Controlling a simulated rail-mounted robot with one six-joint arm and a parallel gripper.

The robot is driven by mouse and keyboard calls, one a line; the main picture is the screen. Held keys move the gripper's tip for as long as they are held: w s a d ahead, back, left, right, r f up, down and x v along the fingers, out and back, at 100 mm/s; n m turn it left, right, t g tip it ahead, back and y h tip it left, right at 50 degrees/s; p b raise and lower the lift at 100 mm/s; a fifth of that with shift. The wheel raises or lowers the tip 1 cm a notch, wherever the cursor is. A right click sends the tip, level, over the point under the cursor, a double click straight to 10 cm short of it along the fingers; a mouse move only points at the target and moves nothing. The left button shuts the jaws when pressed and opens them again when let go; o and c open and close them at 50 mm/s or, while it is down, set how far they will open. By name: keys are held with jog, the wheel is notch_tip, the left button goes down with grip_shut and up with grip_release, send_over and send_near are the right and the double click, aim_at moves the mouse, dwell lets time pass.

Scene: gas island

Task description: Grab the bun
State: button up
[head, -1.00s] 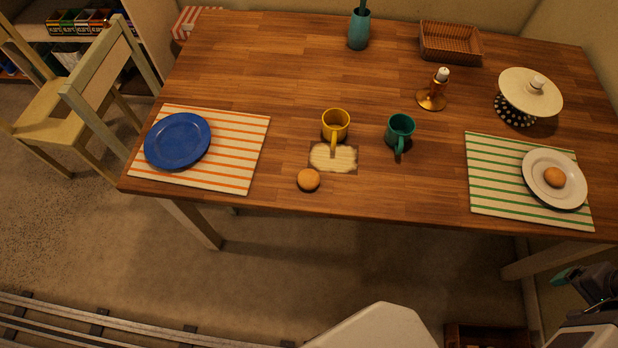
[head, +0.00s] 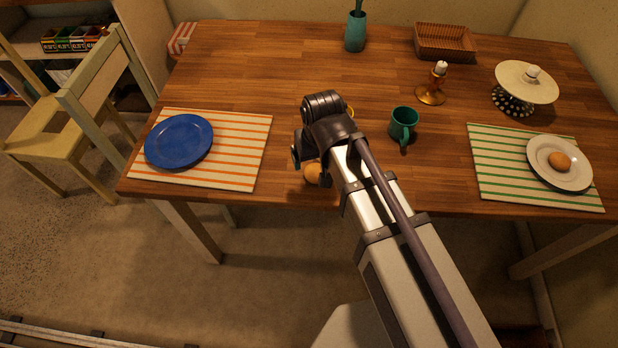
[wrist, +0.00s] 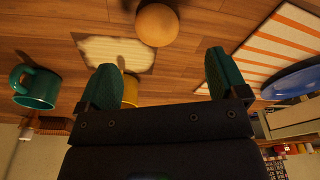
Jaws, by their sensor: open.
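A round brown bun (head: 313,173) lies on the bare wood near the table's front edge, partly hidden by my arm in the head view. In the wrist view the bun (wrist: 157,25) is at the top, beyond and between my fingertips, not touched. A second bun (head: 559,161) sits on a white plate (head: 541,176) at the right.
A burnt pale patch (wrist: 115,52) lies beside the bun. The yellow mug (wrist: 131,90) is mostly hidden; the green mug (head: 404,122) stands right of my arm. A blue plate (head: 179,141) lies on an orange-striped mat (head: 236,150) at the left.

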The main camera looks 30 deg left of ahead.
aim_at(316, 170)
jog(key=f+b, duration=0.2)
jog(key=f, duration=0.1)
jog(key=f+b, duration=0.2)
jog(key=w+f+b, duration=0.1)
jog(key=f+b, duration=0.2)
jog(key=shift+a+f, duration=0.3)
jog(key=shift+a, duration=0.05)
jog(key=shift+r, duration=0.2)
jog(key=c, duration=1)
notch_tip(316, 170, up, 10)
jog(key=p, duration=1)
jog(key=shift+w+r+p, duration=0.15)
jog(key=shift+r+p, duration=0.05)
jog(key=shift+p, duration=0.2)
